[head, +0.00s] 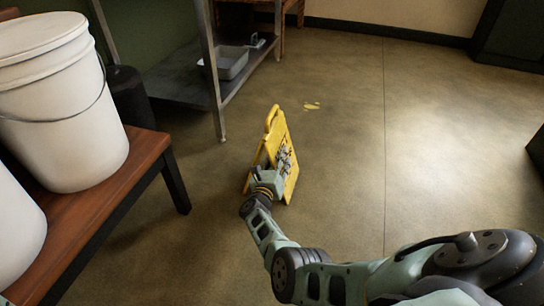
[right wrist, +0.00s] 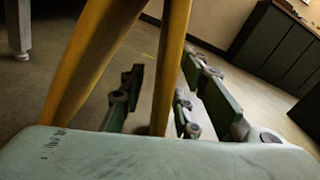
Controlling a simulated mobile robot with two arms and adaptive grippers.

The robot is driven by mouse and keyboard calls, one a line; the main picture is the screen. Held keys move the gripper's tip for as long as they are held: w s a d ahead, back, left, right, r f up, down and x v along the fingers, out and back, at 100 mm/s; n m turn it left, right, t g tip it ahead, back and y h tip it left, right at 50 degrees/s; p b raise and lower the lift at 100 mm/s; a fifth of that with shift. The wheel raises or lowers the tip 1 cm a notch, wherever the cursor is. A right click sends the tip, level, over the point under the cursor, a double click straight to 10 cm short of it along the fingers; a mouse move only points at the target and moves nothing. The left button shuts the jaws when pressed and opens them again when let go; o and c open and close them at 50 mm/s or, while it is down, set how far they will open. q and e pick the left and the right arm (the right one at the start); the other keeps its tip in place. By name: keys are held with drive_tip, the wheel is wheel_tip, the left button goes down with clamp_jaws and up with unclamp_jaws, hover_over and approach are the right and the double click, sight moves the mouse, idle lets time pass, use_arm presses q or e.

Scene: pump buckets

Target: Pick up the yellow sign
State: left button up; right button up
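The yellow sign (head: 270,139) stands upright on the floor, folded out like an A-frame with a handle loop on top. My right gripper (head: 284,160) is at the sign's right side in the head view and hides part of its panel. In the right wrist view, my right gripper (right wrist: 165,85) has its fingers spread apart. One yellow leg of the sign (right wrist: 172,65) runs between the fingers, with a gap to the left finger. Another yellow leg crosses to the left of the fingers. My left gripper is not in view.
A wooden bench (head: 107,195) with white buckets (head: 65,115) stands at the left. A metal shelf table (head: 180,85) holding a grey bin (head: 232,62) is behind the sign. A yellow patch (head: 312,105) marks the floor. The floor right of the sign is clear.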

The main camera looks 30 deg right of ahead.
drive_tip(key=b+x, duration=0.1)
drive_tip(key=x, duration=0.2)
drive_tip(key=shift+w+d, duration=0.15)
drive_tip(key=shift+r, duration=0.2)
clamp_jaws()
